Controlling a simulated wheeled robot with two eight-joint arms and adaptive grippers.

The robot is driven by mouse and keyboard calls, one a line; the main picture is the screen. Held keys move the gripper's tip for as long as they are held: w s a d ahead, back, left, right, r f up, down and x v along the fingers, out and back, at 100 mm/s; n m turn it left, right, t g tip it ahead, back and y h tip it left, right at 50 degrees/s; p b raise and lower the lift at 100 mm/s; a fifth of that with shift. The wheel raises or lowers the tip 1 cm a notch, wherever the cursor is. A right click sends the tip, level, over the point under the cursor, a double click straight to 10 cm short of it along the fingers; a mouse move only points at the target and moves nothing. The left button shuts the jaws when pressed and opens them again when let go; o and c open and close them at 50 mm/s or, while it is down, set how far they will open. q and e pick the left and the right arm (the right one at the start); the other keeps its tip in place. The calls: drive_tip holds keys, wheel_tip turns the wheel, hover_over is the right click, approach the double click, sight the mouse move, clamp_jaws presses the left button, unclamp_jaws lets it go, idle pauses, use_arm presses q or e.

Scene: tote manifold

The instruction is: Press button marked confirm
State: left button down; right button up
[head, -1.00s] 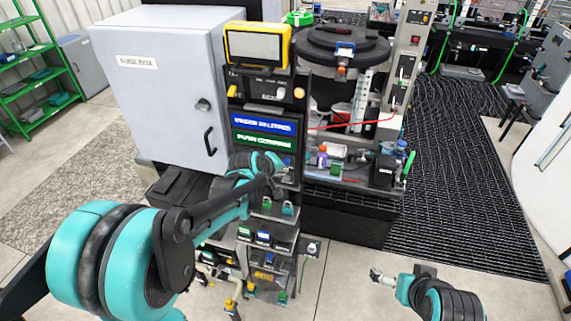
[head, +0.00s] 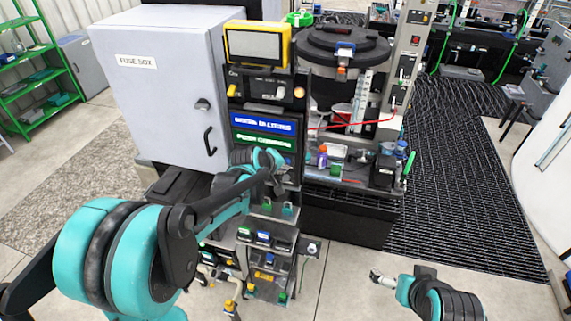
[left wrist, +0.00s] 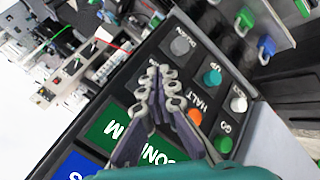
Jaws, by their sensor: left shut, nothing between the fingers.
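A dark control panel (left wrist: 205,62) fills the middle of the left wrist view. It carries a grey button (left wrist: 180,45) by "DOWN", a teal button (left wrist: 212,77) by "UP", an orange button (left wrist: 195,116) by "HALT", a green button (left wrist: 223,145) by "GO" and a white button (left wrist: 238,104). No button label reading confirm is legible. My left gripper (left wrist: 162,76) is shut and empty over the panel and hides part of it; I cannot tell if it touches. In the head view my left gripper (head: 281,184) is small, below the display. My right gripper (head: 376,275) is low at right, away from the panel.
A blue sign (head: 263,123) and a green sign (head: 263,140), seemingly with "CONFIRM", sit above my left gripper. A grey fuse box cabinet (head: 160,85) stands left. A lidded black vessel (head: 342,45) stands behind right. Coloured padlocks (left wrist: 266,48) hang beside the panel.

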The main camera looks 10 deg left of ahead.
use_arm(q)
drive_tip(key=shift+w, duration=0.4)
idle(0.3)
drive_tip(key=shift+s, duration=1.05)
drive_tip(key=s, duration=0.5)
drive_tip(key=shift+a, duration=0.1)
idle(0.7)
